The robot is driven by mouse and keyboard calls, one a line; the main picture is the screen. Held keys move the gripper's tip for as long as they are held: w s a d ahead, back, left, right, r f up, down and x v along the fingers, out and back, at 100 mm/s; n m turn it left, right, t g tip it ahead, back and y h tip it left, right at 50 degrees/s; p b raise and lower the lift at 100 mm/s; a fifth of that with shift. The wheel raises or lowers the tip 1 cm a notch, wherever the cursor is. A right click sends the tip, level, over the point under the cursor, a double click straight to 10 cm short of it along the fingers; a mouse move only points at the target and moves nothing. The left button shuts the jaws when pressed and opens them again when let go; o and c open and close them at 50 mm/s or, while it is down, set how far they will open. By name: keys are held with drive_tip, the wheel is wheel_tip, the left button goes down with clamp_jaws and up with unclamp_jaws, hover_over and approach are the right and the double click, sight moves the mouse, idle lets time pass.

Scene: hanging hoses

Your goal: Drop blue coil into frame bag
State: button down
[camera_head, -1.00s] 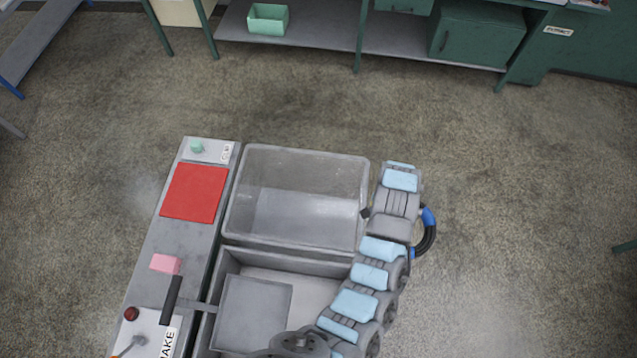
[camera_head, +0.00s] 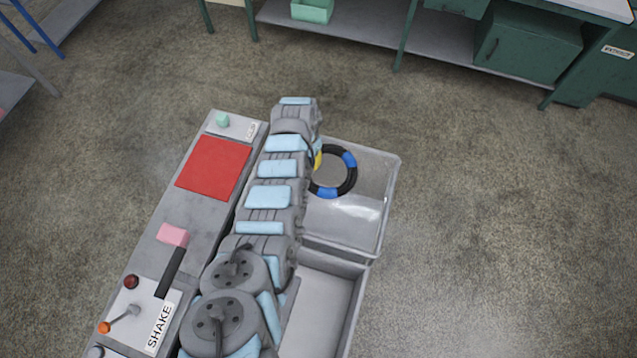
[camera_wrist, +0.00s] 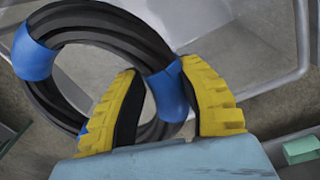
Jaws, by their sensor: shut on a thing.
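The blue coil (camera_head: 350,181) is a black hose ring with blue bands. In the head view it shows over the clear-walled bin (camera_head: 384,222), which may be the frame bag; its height above the bin is hard to judge. My gripper (camera_head: 318,157) is mostly hidden behind my arm, with a bit of yellow showing at the coil's left side. In the wrist view, the yellow fingers of my gripper (camera_wrist: 163,78) are shut on a blue band of the coil (camera_wrist: 98,22). The bin's pale floor and rim show behind it.
A grey console with a red panel (camera_head: 213,167), a pink block (camera_head: 172,235) and a SHAKE label runs along the left. A second, grey tray (camera_head: 352,312) adjoins the bin on the near side. Green benches (camera_head: 525,50) stand at the back. The floor right of the bin is clear.

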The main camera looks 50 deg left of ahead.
drive_tip(key=shift+s+a+f, duration=0.15)
drive_tip(key=shift+s+a, duration=0.2)
drive_tip(key=shift+a, duration=0.2)
wheel_tip(320, 180, down, 6)
drive_tip(key=b, duration=0.5)
drive_tip(key=c, duration=0.7)
unclamp_jaws()
drive_tip(key=shift+o, duration=0.2)
drive_tip(key=shift+r, duration=0.2)
wheel_tip(320, 180, up, 12)
drive_tip(key=shift+a, duration=0.35)
drive_tip(key=shift+s+f, duration=0.1)
